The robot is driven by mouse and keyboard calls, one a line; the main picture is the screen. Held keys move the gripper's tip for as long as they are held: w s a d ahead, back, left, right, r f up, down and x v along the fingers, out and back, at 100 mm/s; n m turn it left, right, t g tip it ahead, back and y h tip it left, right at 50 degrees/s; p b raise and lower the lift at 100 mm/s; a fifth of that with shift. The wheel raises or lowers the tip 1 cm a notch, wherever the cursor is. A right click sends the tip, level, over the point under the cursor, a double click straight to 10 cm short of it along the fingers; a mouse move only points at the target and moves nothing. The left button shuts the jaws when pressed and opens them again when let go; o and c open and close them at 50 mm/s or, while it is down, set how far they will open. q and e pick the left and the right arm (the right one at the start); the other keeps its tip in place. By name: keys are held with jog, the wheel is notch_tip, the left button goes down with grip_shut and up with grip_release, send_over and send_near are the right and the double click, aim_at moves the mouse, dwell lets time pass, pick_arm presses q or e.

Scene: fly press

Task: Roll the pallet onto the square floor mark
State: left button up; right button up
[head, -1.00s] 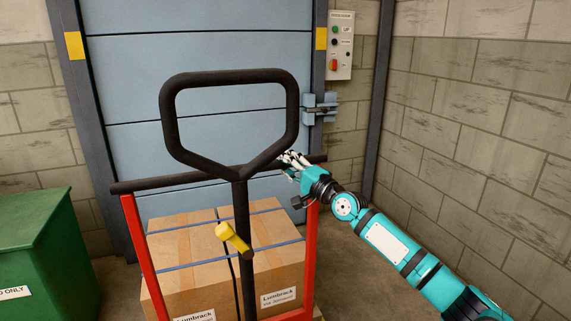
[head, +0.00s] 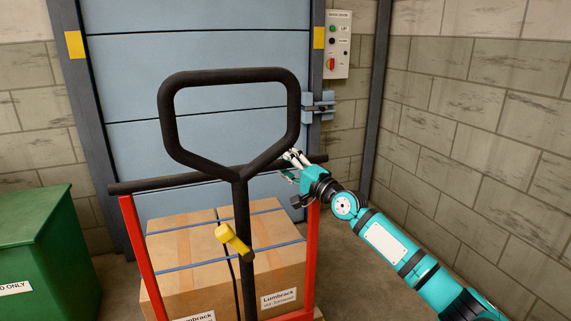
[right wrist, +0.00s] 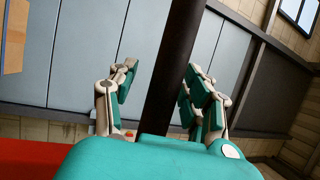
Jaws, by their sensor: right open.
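A pallet truck with a red frame (head: 137,250) stands in front of me. It has a black loop handle (head: 167,120) and a black crossbar (head: 150,186). Strapped cardboard boxes (head: 190,240) sit behind the frame; the pallet under them is mostly hidden. My right gripper (head: 293,158) is at the right part of the crossbar. In the right wrist view, the dark bar (right wrist: 175,70) runs between the open fingers of my right gripper (right wrist: 158,95), with gaps on both sides. My left gripper is out of view. The square floor mark is not visible.
A blue-grey shutter door (head: 220,55) closes the wall behind the load. A control box (head: 337,45) and a latch (head: 319,106) are to its right. A green bin (head: 35,225) stands at left. Bare floor (head: 365,265) shows at right, before the block wall.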

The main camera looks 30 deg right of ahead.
jog(key=v, duration=1.2)
jog(key=shift+f, duration=0.1)
dwell(0.4)
